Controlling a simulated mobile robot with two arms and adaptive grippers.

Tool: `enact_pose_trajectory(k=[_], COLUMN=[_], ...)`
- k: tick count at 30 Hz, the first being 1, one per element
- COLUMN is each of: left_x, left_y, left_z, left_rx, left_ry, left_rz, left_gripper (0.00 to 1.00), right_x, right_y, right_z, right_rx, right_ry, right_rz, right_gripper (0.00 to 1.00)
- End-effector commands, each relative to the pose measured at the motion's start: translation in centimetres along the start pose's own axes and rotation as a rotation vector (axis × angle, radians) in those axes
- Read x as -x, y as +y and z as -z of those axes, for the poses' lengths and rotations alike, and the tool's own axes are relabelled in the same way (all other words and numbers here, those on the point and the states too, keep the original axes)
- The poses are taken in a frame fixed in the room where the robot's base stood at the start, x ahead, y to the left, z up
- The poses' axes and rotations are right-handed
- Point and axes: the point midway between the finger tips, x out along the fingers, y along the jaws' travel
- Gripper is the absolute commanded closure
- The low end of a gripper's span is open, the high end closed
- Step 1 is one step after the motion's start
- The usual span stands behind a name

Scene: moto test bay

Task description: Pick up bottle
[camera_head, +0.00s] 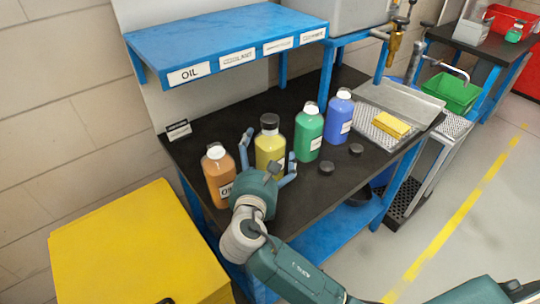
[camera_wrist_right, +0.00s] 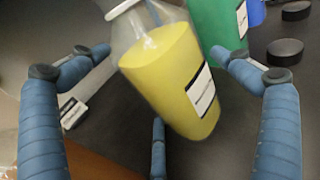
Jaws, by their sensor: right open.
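Four bottles stand in a row on the black bench top: orange (camera_head: 218,176), yellow (camera_head: 270,148), green (camera_head: 308,130) and blue (camera_head: 339,115). My right gripper (camera_head: 268,155) is open at the yellow bottle, with blue fingers on either side of it. In the right wrist view the yellow bottle (camera_wrist_right: 172,80) lies between the spread fingers of the gripper (camera_wrist_right: 158,75), with gaps visible around it. Its label faces right. The gripper's body hides the bottle's lower part in the head view. My left gripper is not in view.
The green bottle (camera_wrist_right: 220,22) is close beside the right finger. Two black caps (camera_head: 326,167) lie on the bench (camera_head: 300,195) in front. A blue shelf (camera_head: 225,40) marked OIL overhangs the back. A metal tray with a yellow sponge (camera_head: 390,124) is at right.

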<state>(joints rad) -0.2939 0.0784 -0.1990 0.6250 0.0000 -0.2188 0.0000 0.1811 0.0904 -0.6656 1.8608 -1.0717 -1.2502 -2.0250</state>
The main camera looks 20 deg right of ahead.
Motion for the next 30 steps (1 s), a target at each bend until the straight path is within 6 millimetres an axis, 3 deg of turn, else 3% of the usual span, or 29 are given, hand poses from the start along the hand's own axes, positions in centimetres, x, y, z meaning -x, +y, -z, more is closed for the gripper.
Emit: enact_pose_trajectory(k=[1,9,11,22,30], left_x=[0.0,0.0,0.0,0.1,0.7], left_y=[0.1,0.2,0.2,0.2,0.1], left_z=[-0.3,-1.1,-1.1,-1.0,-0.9], left_rx=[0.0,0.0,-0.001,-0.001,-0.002], left_ry=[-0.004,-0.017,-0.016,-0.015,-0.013], left_rz=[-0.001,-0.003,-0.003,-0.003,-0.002], left_gripper=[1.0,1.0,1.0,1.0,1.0], right_x=[0.0,0.1,0.1,0.1,0.7], right_y=[0.0,0.0,0.0,0.0,0.1], right_z=[0.0,0.0,-0.3,-0.9,-4.6], right_rx=[0.0,0.0,-0.001,-0.004,-0.008], right_ry=[0.0,0.0,-0.005,-0.005,-0.008], right_rz=[0.0,0.0,0.0,0.0,-0.001], right_gripper=[0.0,0.54,0.63,0.64,0.64])
